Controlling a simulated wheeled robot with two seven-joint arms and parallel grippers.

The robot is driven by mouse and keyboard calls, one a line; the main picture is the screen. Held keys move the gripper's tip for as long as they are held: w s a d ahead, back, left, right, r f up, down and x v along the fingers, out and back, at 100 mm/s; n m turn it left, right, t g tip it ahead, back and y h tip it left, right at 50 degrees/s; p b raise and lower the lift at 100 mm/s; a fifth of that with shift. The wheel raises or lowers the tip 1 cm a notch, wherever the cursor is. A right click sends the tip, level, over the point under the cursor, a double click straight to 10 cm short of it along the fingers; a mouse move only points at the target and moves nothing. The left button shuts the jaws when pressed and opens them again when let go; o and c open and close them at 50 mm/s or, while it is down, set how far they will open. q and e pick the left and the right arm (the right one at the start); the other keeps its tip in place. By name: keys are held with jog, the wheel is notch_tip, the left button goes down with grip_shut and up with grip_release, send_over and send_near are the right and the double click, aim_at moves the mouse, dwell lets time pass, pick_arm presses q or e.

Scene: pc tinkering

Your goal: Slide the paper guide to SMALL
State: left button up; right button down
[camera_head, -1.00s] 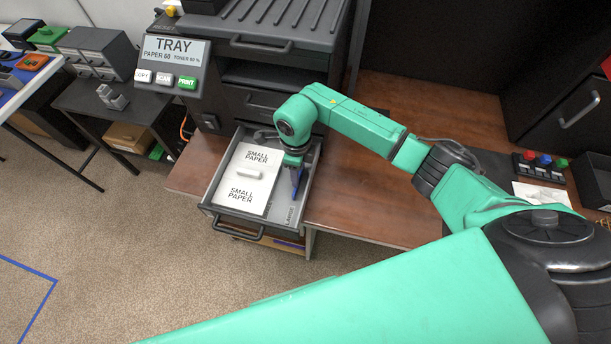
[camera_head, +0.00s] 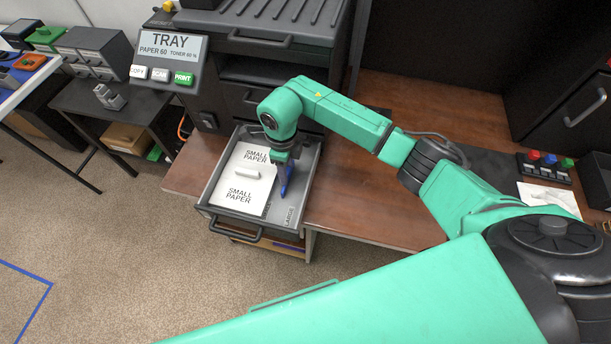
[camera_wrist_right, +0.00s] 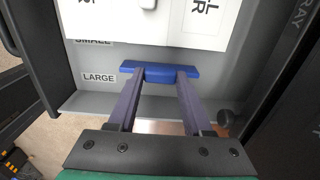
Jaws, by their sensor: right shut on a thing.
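The blue paper guide (camera_wrist_right: 160,73) stands in the open paper tray (camera_head: 235,222), to the right of the white stack marked SMALL PAPER (camera_head: 243,178) in the head view. My right gripper (camera_head: 283,172) reaches down into the tray and is shut on the guide. In the right wrist view its two fingers (camera_wrist_right: 158,80) meet the blue bar. The LARGE label (camera_wrist_right: 98,77) lies nearly level with the guide, which sits slightly on the paper side of it. The SMALL label (camera_wrist_right: 93,42) is at the paper's edge. A gap of tray floor separates guide and paper. My left gripper is out of view.
The printer (camera_head: 262,75) stands behind the tray, with a panel (camera_head: 172,55) reading TRAY. A light block (camera_head: 254,173) lies on the paper. The wooden desk (camera_head: 365,205) right of the tray is partly under my right arm.

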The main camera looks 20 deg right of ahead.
jog(key=shift+w+a+f+b, duration=0.15)
jog(key=shift+w+a+b, duration=0.15)
jog(key=shift+a+b, duration=0.2)
jog(key=shift+a, duration=0.1)
jog(key=shift+c, duration=2.4)
grip_release()
jog(key=shift+w+a, duration=0.15)
jog(key=shift+w, duration=0.05)
notch_tip(320, 180, up, 7)
jog(key=p, duration=0.4)
jog(key=shift+s, duration=0.1)
